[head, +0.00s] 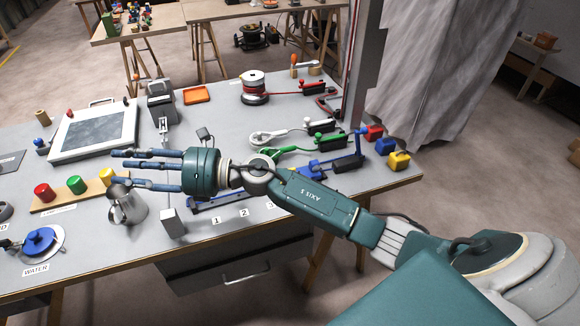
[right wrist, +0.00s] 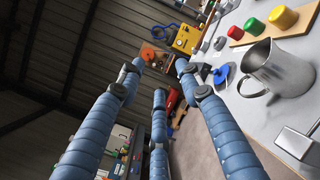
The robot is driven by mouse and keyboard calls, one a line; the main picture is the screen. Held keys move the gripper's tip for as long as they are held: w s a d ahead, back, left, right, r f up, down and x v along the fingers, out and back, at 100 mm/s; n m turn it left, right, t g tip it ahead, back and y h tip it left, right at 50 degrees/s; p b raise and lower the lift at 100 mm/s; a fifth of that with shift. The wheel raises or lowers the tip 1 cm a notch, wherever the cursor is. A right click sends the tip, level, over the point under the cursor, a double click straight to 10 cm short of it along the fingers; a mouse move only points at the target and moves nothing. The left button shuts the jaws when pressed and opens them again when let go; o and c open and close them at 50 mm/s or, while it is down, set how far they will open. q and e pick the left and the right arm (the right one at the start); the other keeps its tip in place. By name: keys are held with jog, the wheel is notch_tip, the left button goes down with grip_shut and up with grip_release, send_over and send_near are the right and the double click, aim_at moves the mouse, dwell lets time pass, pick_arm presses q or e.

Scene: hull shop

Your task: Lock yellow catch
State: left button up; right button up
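A yellow block-like piece (head: 399,160) sits at the right edge of the bench, beside a blue one (head: 384,146) and a red one (head: 373,132). It may be the yellow catch; its state is too small to tell. A yellow knob (head: 106,177) stands on a wooden strip at the left and also shows in the right wrist view (right wrist: 255,25). My right gripper (head: 117,168) is open and empty above the bench, fingers pointing left, near the metal jug and far from the yellow piece. The fingers stand spread in the right wrist view (right wrist: 158,80). My left gripper is out of view.
A metal jug (head: 126,204) stands just below my right fingers. Green (head: 77,185) and red knobs (head: 43,192) share the strip. Clamps with coloured handles lie left of the yellow piece. A drawer (head: 235,268) hangs under the front edge. A grey curtain (head: 430,80) hangs behind the right end.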

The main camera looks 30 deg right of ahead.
notch_tip(320, 180, down, 3)
jog(key=n+g+h, duration=0.1)
jog(key=n+g, duration=0.3)
jog(key=n, duration=0.1)
jog(key=n+g+h, duration=0.7)
jog(key=h, duration=0.8)
send_over(290, 170)
notch_tip(290, 170, down, 5)
jog(key=shift+m, duration=0.3)
notch_tip(290, 170, down, 10)
jog(key=shift+s+r+p, duration=0.15)
jog(key=shift+r+p, duration=0.05)
jog(key=shift+p, duration=1.05)
jog(key=shift+f, duration=0.7)
grip_shut()
